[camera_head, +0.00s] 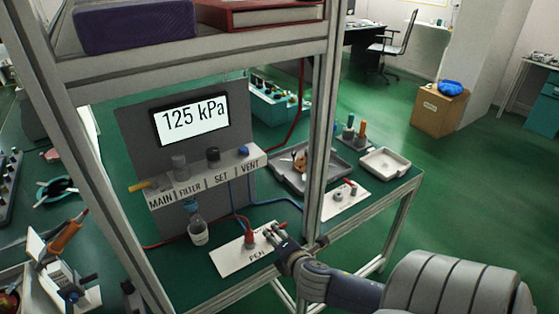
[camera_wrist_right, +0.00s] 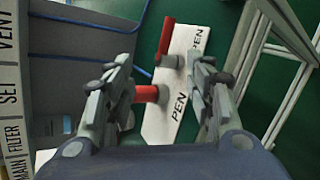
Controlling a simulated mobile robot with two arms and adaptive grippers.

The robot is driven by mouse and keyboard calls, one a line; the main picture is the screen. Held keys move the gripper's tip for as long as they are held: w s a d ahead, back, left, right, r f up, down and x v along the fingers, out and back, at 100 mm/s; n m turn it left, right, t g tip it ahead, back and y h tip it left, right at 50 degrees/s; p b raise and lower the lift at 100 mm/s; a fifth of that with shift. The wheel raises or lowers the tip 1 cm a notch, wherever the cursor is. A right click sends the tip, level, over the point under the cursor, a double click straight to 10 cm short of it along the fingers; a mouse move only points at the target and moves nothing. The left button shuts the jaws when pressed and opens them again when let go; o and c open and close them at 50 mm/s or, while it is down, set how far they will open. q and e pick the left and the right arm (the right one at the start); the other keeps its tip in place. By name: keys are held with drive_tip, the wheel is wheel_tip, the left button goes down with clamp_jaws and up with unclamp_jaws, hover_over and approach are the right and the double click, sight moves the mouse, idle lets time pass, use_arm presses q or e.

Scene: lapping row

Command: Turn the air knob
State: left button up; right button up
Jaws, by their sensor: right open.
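The grey air panel (camera_head: 133,133) stands under the frame's shelf in the head view, with a display (camera_head: 190,118) reading 125 kPa. Its strip, labelled MAIN, FILTER, SET and VENT, carries a yellow lever (camera_head: 139,186), a grey fitting (camera_head: 180,167), a black knob (camera_head: 213,154) and a blue knob (camera_head: 243,151). A white PEN plate (camera_head: 232,262) lies below, with a red upright fitting (camera_head: 249,240). My right gripper (camera_head: 271,232) is open and empty over this plate's right end; its spread fingers (camera_wrist_right: 163,75) also show in the right wrist view. My left gripper is not in view.
Frame posts (camera_head: 320,130) stand close to my right arm. A second white plate (camera_head: 340,209) with a red handle lies behind the post. A grey tray (camera_head: 316,184) and a pale dish (camera_head: 384,163) sit to the right. A bottle (camera_head: 198,231) stands below the strip.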

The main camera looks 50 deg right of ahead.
drive_tip(key=w+a+r+n+t+y+b, duration=0.1)
drive_tip(key=w+a+r+n+t+b, duration=0.1)
drive_tip(key=w+a+r+n, duration=0.3)
drive_tip(key=n+t+y+b, duration=0.2)
drive_tip(key=n+t+b, duration=0.25)
drive_tip(key=n, duration=0.75)
approach(216, 154)
drive_tip(key=shift+t, duration=0.35)
drive_tip(key=w+p, duration=0.1)
drive_tip(key=w, duration=0.2)
drive_tip(key=w+p, duration=0.1)
drive_tip(key=w, duration=0.2)
drive_tip(key=w+d+p, duration=0.1)
drive_tip(key=w, duration=0.3)
drive_tip(key=shift+w+f, duration=0.1)
drive_tip(key=shift+f, duration=0.15)
drive_tip(key=shift+c, duration=0.5)
drive_tip(key=c, duration=1)
